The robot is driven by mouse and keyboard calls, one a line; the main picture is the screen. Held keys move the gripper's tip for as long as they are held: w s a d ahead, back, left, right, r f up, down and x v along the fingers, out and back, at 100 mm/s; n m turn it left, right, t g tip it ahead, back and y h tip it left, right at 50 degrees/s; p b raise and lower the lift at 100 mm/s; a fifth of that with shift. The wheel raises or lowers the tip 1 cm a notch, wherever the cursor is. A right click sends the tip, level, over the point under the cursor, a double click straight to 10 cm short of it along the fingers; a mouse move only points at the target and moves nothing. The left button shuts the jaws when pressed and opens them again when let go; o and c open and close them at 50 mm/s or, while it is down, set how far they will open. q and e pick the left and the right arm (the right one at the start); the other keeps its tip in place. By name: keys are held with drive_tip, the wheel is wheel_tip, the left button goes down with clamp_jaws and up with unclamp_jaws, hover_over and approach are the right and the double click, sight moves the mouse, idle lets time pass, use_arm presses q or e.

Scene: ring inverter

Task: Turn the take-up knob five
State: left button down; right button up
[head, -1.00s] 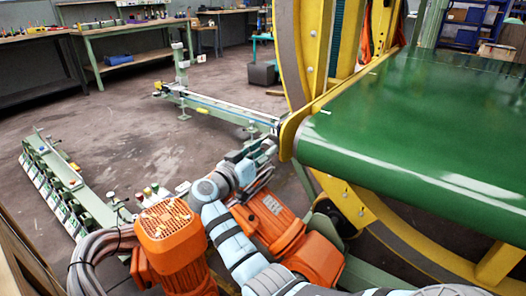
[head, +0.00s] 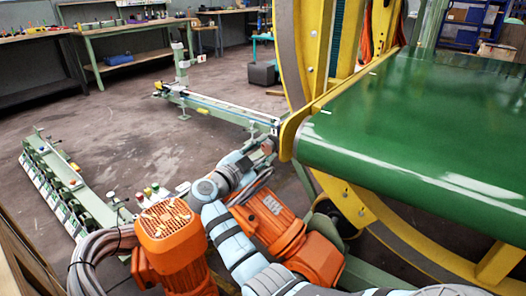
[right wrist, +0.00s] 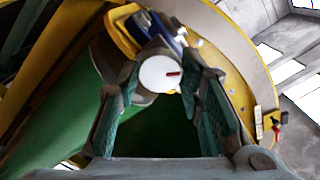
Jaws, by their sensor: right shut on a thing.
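The take-up knob (right wrist: 158,74) shows in the right wrist view as a round white face with a short red mark on its right side. My right gripper (right wrist: 160,82) has a finger on either side of it and is shut on it. In the head view my right gripper (head: 265,148) is at the left end of the green belt, beside the yellow frame, and the knob cannot be made out there. My left gripper is not in view.
The green belt (head: 420,135) and yellow ring frame (head: 303,60) stand close to my right arm. Orange motors (head: 168,228) sit below and beside the arm. A long rail (head: 215,103) runs off to the back left. A row of rollers (head: 58,185) stands at the left on open floor.

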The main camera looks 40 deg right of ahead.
drive_tip(key=shift+m, duration=1.6)
drive_tip(key=o, duration=1.2)
drive_tip(key=v, duration=0.7)
drive_tip(key=shift+a, duration=0.3)
